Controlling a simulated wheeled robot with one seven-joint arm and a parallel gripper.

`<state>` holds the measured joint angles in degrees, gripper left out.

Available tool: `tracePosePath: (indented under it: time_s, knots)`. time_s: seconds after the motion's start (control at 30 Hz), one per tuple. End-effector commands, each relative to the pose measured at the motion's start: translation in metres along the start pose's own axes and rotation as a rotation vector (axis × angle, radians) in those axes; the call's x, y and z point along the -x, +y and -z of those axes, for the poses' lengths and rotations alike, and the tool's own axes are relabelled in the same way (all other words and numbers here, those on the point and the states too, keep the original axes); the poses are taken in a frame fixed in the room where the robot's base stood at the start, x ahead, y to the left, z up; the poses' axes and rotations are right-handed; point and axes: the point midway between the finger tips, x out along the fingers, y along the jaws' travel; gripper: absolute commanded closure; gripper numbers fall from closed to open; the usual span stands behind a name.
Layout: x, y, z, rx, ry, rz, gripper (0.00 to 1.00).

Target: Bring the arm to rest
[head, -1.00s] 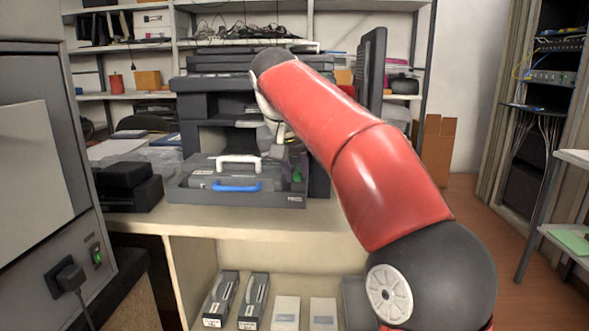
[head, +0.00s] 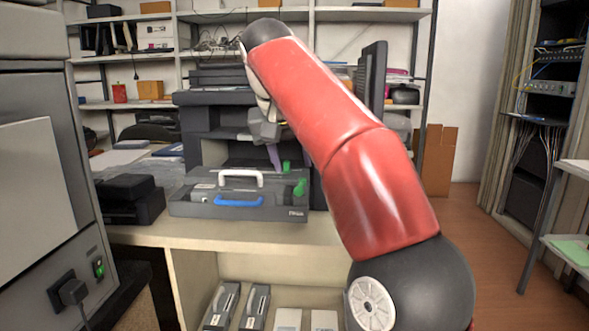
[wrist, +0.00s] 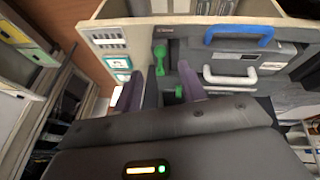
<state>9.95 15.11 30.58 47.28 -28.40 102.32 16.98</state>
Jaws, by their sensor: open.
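My gripper (head: 274,156) hangs below my red arm, in front of the dark printer and over the back of its pulled-out tray (head: 240,211). In the wrist view my gripper (wrist: 160,82) has its two purple fingers spread apart, with nothing held between them. A green knob (wrist: 160,58) shows beyond the fingers; whether they touch anything is not clear. The tray holds a unit with a white handle (head: 241,173) and one with a blue handle (head: 238,201). These handles also show at the right in the wrist view.
The printer (head: 202,131) stands on a pale bench (head: 250,233). A monitor (head: 371,80) stands behind my arm. Cartridges (head: 255,305) and pale boxes lie on the shelf below. A grey machine (head: 40,150) is close on the left. Floor is free at right.

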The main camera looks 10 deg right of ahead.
Motion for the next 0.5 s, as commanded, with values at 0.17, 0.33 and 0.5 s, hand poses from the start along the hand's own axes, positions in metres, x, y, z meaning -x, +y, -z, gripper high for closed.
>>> tracePosePath:
  time_s: [0.17, 0.33, 0.5]
  knots:
    - [0.0071, 0.0002, -0.0003, -0.001, 0.000, 0.000, 0.59]
    - [0.0073, 0.0003, -0.0004, -0.001, 0.000, 0.000, 0.59]
    - [0.0084, -0.0017, -0.0040, 0.010, 0.003, -0.004, 0.59]
